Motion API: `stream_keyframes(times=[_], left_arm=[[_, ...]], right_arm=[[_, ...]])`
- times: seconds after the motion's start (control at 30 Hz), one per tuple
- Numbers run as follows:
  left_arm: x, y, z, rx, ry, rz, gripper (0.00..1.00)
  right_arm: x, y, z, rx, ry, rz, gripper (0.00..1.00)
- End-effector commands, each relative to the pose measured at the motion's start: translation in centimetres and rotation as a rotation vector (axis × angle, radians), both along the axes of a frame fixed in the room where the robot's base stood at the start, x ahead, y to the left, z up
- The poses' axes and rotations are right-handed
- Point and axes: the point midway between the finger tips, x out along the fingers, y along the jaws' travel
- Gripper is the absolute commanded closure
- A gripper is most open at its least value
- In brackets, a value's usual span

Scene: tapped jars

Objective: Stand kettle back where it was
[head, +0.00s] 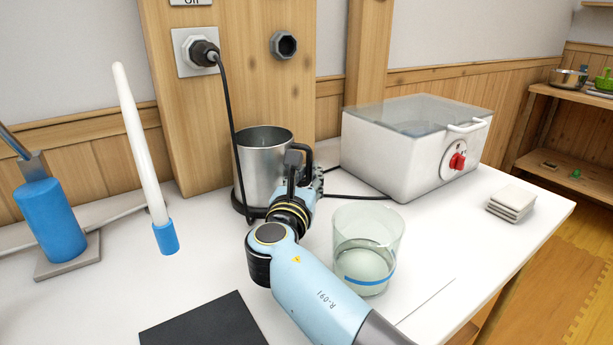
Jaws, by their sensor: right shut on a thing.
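The kettle (258,158) is a metal, open-topped vessel with a black handle on its right side. It stands upright, at or just over a dark round base (239,204) at the back of the white table, in front of the wooden post. I cannot tell whether it rests fully on that base. My right gripper (304,178) is shut on the kettle's handle, and the arm hides the lower right of the kettle. My left gripper is not in view.
A glass beaker (367,222) with a blue band stands just right of my right arm. A white lidded box (400,150) with a red knob is behind it. A cable hangs in front of the kettle from the plug (204,53). A white stick (140,140) stands left.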

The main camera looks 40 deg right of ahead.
Motion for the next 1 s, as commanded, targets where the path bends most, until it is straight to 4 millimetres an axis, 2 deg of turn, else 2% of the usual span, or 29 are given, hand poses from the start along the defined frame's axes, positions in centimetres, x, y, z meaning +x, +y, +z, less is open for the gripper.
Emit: stream_keyframes(times=[0.4,0.43,0.63,1.0], left_arm=[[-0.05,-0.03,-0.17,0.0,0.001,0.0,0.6],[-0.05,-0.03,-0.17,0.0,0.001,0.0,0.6],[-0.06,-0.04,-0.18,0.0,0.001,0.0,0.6],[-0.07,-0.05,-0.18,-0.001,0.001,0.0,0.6]], right_arm=[[0.06,-0.02,-0.07,-0.001,-0.003,0.0,1.0],[0.05,-0.02,-0.09,-0.001,-0.003,0.0,0.87],[0.02,-0.01,-0.16,0.0,-0.001,0.0,0.61],[-0.03,0.03,-0.38,0.001,0.003,0.001,0.61]])
